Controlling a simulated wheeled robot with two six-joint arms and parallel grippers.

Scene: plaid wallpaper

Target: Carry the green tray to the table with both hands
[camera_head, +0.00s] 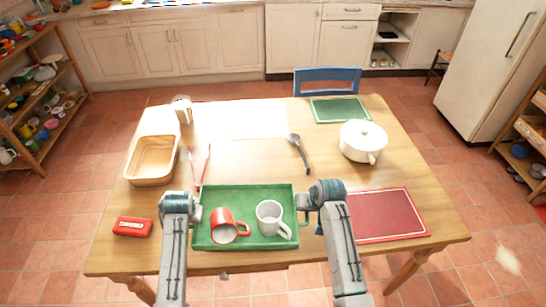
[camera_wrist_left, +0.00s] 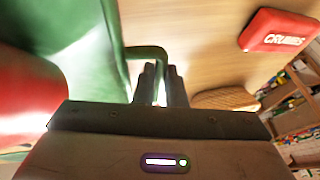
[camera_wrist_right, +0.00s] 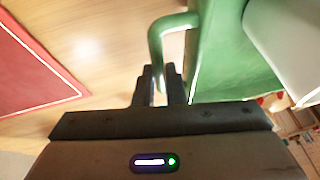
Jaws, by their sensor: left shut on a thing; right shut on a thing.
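The green tray (camera_head: 247,193) is at the near edge of the wooden table (camera_head: 240,160) in the head view. A red mug (camera_head: 226,230) and a white mug (camera_head: 270,216) are in it; the red mug looks tipped over. My left gripper (camera_wrist_left: 160,85) is shut on the tray's left handle (camera_wrist_left: 148,52). My right gripper (camera_wrist_right: 160,85) is shut on the tray's right handle (camera_wrist_right: 158,36). In the head view both wrists hide the handles partly. I cannot tell whether the tray touches the tabletop.
A red tin (camera_head: 132,227) lies left of the tray, a red placemat (camera_head: 386,214) right of it. Behind are a woven basket (camera_head: 152,160), red tongs (camera_head: 205,168), a dark ladle (camera_head: 300,152), a white pot (camera_head: 362,142) and a green mat (camera_head: 339,109). The table's middle is mostly clear.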

